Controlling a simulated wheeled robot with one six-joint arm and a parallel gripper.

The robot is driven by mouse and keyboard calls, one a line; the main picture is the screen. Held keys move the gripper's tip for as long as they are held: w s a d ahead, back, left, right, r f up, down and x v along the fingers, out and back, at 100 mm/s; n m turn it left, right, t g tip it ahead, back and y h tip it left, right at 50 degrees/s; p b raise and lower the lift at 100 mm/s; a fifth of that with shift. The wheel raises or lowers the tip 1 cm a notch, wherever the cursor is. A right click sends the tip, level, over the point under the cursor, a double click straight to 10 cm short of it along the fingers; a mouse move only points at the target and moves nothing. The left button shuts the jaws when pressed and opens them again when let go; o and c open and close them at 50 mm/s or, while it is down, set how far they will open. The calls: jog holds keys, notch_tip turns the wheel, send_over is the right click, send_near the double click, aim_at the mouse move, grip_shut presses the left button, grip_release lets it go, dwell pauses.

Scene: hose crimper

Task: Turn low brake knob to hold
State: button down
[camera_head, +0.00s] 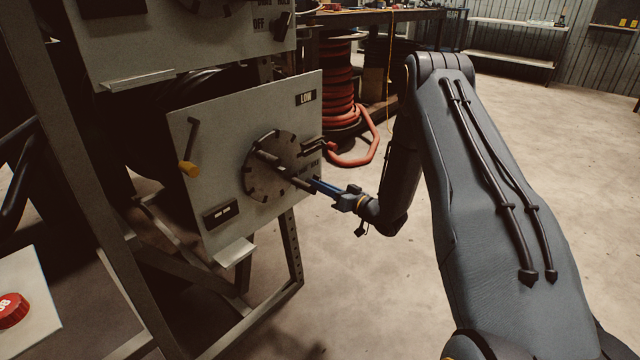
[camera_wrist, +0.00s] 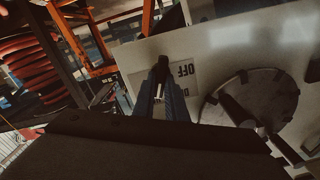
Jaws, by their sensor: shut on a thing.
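The low panel (camera_head: 225,125) is a pale plate with a LOW label (camera_head: 305,98) at its upper right. In the wrist view, my gripper (camera_wrist: 161,80) is shut on the black low brake knob (camera_wrist: 162,66), its blue fingers on either side. A label reading OFF (camera_wrist: 185,71) appears upside down beside the knob, with a second word partly hidden by the fingers. In the head view, my gripper (camera_head: 316,184) reaches the panel's lower right from the right; its tips and the knob are hard to make out there.
A round notched disc (camera_head: 255,180) with a dark bar sticks out close to my gripper. A lever with an orange end (camera_head: 190,168) is on the panel's left. A red hose reel (camera_head: 338,85) stands behind. The floor (camera_head: 360,300) to the right is clear.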

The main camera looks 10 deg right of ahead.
jog(key=shift+m, duration=0.6)
jog(key=c, duration=1.8)
grip_release()
jog(key=shift+d+p, duration=0.1)
jog(key=shift+p, duration=0.2)
jog(key=p+v, duration=0.1)
jog(key=v, duration=0.7)
